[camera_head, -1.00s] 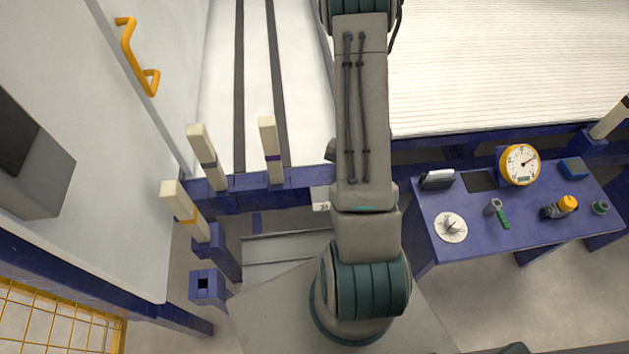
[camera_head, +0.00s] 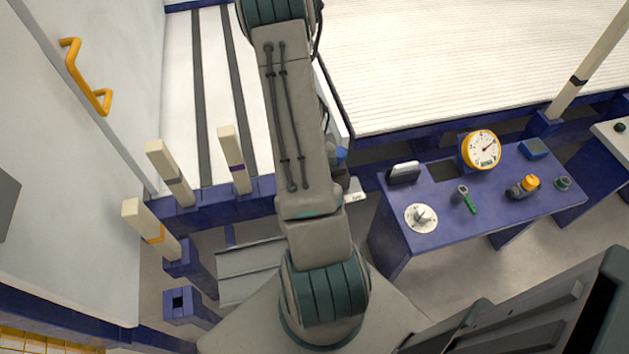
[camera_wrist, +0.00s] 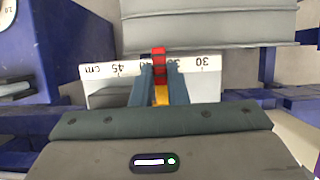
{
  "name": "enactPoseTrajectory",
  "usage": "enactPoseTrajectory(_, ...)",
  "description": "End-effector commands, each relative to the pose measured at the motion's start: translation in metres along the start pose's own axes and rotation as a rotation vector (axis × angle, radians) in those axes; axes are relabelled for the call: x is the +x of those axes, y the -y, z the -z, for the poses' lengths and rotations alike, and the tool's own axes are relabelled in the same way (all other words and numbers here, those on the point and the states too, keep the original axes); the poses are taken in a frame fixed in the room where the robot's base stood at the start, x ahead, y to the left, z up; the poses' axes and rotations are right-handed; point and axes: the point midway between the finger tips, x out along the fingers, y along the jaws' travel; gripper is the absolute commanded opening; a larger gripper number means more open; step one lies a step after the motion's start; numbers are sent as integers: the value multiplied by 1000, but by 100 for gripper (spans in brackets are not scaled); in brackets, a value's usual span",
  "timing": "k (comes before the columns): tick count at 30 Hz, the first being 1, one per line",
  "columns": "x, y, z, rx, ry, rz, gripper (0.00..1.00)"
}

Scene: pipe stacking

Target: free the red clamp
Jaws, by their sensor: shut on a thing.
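In the wrist view the red clamp (camera_wrist: 158,52) is an upright narrow red piece on a white ruler bar (camera_wrist: 208,66) with cm marks. My gripper (camera_wrist: 161,72) has its two blue-grey fingers closed on either side of the red clamp. A small yellow part (camera_wrist: 161,95) shows between the fingers, below the red. The lower part of the clamp is partly hidden by the fingers. In the head view my arm hides the gripper and the clamp; a small white end (camera_head: 355,191) shows beside the arm.
A blue bench (camera_head: 455,215) at right carries a yellow dial gauge (camera_head: 480,149), a white disc (camera_head: 421,218) and small tools. A grey block (camera_wrist: 205,25) lies just beyond the ruler.

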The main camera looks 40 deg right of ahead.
Motion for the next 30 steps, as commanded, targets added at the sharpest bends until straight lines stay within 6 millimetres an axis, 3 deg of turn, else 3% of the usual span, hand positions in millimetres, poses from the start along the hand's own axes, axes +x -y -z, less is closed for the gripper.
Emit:
enactPoseTrajectory(11, -1, -1, 1, -10, -2, -5, 0)
enactPoseTrajectory(12, -1, -1, 1, -10, -2, -5, 22)
enactPoseTrajectory(14, -1, -1, 1, -9, -2, -5, 35)
enactPoseTrajectory(23, -2, -1, 0, -8, -1, -3, 35)
enactPoseTrajectory(26, -10, -1, 0, -8, -3, -4, 35)
enactPoseTrajectory(30, -35, -1, 1, -9, -6, -4, 35)
